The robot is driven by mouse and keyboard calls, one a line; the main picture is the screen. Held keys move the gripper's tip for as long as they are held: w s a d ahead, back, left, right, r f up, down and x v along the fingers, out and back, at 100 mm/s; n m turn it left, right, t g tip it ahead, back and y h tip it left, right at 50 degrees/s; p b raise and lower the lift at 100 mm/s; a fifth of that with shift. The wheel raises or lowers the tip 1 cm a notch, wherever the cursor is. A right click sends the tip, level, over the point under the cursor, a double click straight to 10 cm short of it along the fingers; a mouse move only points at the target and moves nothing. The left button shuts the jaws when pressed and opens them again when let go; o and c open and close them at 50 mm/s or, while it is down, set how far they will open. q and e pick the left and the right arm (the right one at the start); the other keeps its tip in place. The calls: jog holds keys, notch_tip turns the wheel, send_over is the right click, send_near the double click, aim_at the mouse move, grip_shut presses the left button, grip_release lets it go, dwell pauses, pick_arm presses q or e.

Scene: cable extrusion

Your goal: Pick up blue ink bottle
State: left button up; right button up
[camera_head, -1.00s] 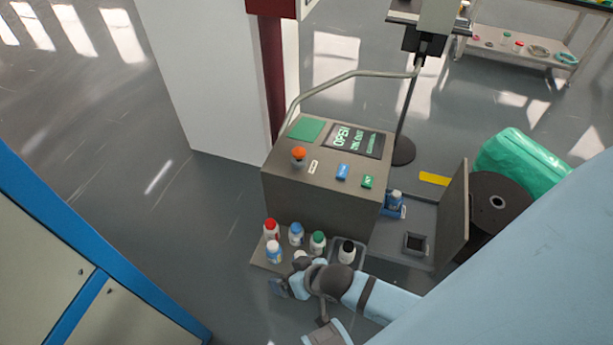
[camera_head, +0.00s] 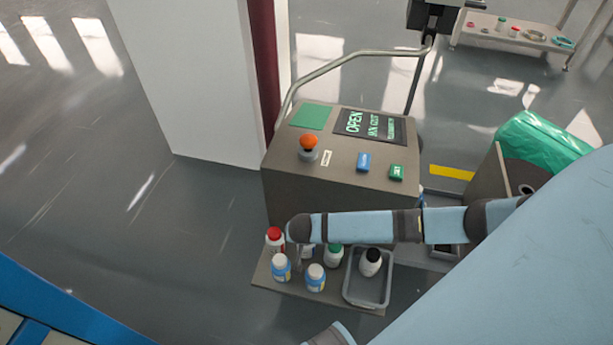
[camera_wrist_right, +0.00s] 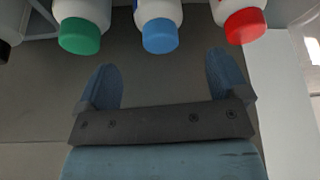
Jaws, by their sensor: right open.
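In the right wrist view, a white bottle with a blue cap (camera_wrist_right: 160,36) stands between a green-capped bottle (camera_wrist_right: 80,36) and a red-capped one (camera_wrist_right: 244,26). My right gripper (camera_wrist_right: 165,80) is open and empty, its fingers apart from the bottles and roughly lined up with the blue cap. In the head view, my right arm crosses over the bottle shelf (camera_head: 328,298) and hides this back-row blue-capped bottle; its fingers are also not clearly visible there. My left gripper is out of view.
A black-capped bottle (camera_head: 370,262) stands in a grey tray (camera_head: 386,285) on the shelf's right. The machine (camera_head: 330,190) with buttons and an "OPEN" screen rises directly behind the shelf. A curved rail (camera_head: 340,62) stands above it. Floor left of the shelf is clear.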

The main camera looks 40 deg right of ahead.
jog(key=b+x, duration=0.2)
jog(key=x, duration=0.5)
jog(key=shift+f, duration=0.15)
jog(key=c, duration=1.4)
